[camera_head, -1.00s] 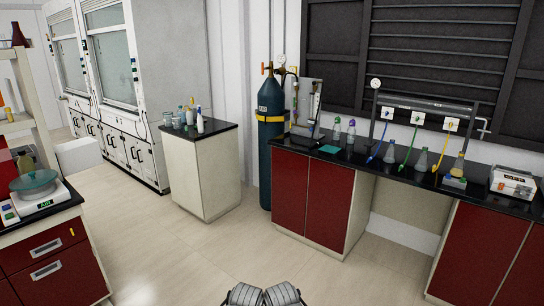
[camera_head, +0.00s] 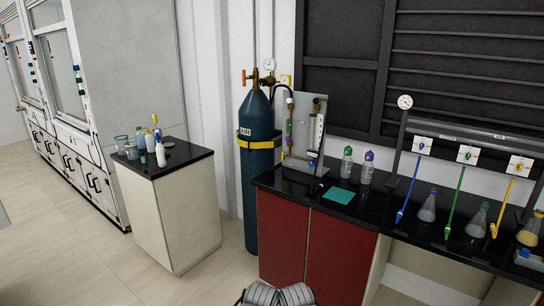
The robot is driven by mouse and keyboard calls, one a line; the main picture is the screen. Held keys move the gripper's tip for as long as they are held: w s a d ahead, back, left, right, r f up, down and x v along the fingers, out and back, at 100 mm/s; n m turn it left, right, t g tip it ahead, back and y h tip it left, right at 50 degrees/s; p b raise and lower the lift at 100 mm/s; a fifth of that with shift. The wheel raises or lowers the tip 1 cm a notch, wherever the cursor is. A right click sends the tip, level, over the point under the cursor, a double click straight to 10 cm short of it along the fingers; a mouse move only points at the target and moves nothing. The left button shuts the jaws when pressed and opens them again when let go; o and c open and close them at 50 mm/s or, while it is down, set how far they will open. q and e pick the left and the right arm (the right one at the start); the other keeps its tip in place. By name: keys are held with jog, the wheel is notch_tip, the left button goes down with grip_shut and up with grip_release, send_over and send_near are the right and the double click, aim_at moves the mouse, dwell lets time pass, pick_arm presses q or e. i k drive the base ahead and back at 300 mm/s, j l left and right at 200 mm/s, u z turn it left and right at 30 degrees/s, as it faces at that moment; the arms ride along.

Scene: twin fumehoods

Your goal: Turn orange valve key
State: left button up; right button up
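The orange valve key (camera_head: 243,78) stands on the left side of the valve at the top of the dark blue gas cylinder (camera_head: 257,185). It looks like an upright orange bar with a short stem towards the valve. A round pressure gauge (camera_head: 269,65) sits just right of it. The cylinder stands upright on the floor by the wall, with a yellow strap around it. Two grey parts of mine show at the bottom edge, far below the key. No gripper fingers show, and nothing touches the key.
A black-topped cabinet (camera_head: 190,153) with bottles and beakers stands left of the cylinder. A black bench (camera_head: 300,187) with red doors, flasks and a flow meter stand (camera_head: 303,130) is at the right. Fumehoods (camera_head: 55,85) line the left.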

aim_at(244, 77)
jog(key=i+u, duration=0.1)
jog(key=i, duration=0.4)
jog(key=i+l+u, duration=0.15)
jog(key=i, duration=0.3)
jog(key=i+l+u, duration=0.1)
jog(key=i, duration=0.4)
jog(key=i+j+z, duration=0.2)
jog(key=i, duration=0.3)
jog(key=i+j+z, duration=0.15)
jog(key=i+j, duration=0.25)
jog(key=i, duration=0.1)
